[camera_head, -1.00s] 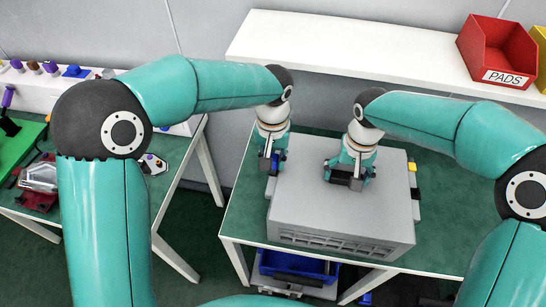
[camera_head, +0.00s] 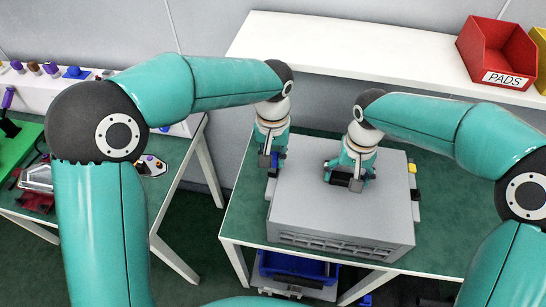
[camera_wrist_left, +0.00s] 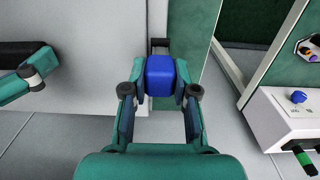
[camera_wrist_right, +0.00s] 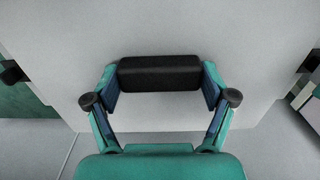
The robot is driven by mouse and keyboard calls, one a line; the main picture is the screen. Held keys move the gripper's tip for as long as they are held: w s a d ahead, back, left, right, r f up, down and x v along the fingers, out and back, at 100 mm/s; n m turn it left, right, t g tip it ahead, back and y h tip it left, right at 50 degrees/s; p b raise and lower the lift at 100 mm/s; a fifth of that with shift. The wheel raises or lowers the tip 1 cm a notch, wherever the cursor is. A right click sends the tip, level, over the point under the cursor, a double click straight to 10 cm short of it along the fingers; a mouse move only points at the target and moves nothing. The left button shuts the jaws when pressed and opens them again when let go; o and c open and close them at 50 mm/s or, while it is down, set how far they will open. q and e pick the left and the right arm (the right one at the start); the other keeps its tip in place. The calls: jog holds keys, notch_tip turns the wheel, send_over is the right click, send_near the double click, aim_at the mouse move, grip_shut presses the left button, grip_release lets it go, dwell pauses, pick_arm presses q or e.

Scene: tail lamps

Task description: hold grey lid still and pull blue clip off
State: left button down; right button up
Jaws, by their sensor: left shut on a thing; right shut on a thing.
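The grey lid (camera_head: 305,205) lies on top of a grey crate on the right-hand table. My right gripper (camera_head: 346,180) is shut on the lid's black handle, which shows between its fingers in the right wrist view (camera_wrist_right: 160,73). The blue clip (camera_wrist_left: 160,76) is between the fingers of my left gripper (camera_head: 270,163), which is shut on it at the lid's left edge. A dark piece shows just beyond the clip in the left wrist view. I cannot tell whether the clip still touches the lid or crate; the fingers partly hide it.
A yellow clip (camera_head: 412,167) and a dark latch are on the crate's right side. A white shelf (camera_head: 340,50) with a red PADS bin (camera_head: 495,50) runs behind. A blue bin (camera_head: 290,267) stands below the table. Green tabletop (camera_head: 455,225) is clear at right.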

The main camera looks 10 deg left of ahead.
pick_arm(q)
jog(key=shift+r, duration=0.3)
jog(key=shift+r, duration=0.4)
jog(key=shift+r, duration=0.3)
jog(key=shift+r, duration=0.8)
pick_arm(e)
jog(key=o, duration=1)
jog(key=shift+r, duration=0.1)
